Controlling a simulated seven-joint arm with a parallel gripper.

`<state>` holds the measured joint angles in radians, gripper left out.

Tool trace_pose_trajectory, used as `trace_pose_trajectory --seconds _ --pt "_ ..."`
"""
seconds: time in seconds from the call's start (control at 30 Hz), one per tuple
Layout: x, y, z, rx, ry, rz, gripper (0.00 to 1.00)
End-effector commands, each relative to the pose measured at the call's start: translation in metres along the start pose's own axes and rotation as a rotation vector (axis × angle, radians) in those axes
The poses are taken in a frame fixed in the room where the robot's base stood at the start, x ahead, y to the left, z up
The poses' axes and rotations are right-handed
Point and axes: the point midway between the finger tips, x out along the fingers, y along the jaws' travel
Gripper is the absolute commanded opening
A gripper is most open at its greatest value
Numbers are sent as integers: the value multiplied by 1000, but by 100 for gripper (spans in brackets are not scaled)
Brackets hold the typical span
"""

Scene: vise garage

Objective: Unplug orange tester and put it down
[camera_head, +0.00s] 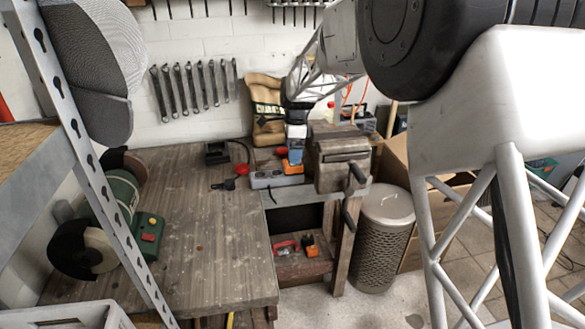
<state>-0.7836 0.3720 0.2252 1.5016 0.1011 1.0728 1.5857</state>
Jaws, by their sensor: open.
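The orange tester (291,167) shows as a small orange block at the right end of a grey power strip (262,182) on the workbench, close to the vise. It appears to sit in the strip, but the plug contact is too small to make out. My gripper (295,156) points down right above the tester and partly covers it. It is open. Whether its fingers are beside or around the tester cannot be told from this view.
The vise (340,157) stands just right of my gripper. A black plug with a cord (226,184) and a black charger (217,153) lie left of the strip. The bench (210,235) is clear in front. A lower shelf holds another orange item (309,249).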

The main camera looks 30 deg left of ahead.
Motion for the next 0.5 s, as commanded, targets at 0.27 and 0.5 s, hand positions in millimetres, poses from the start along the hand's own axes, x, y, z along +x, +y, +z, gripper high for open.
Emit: trace_pose_trajectory --seconds 0.27,0.5 --pt "7 -45 -8 -46 62 -21 96" --pt "8 -60 -12 -65 86 -30 96"
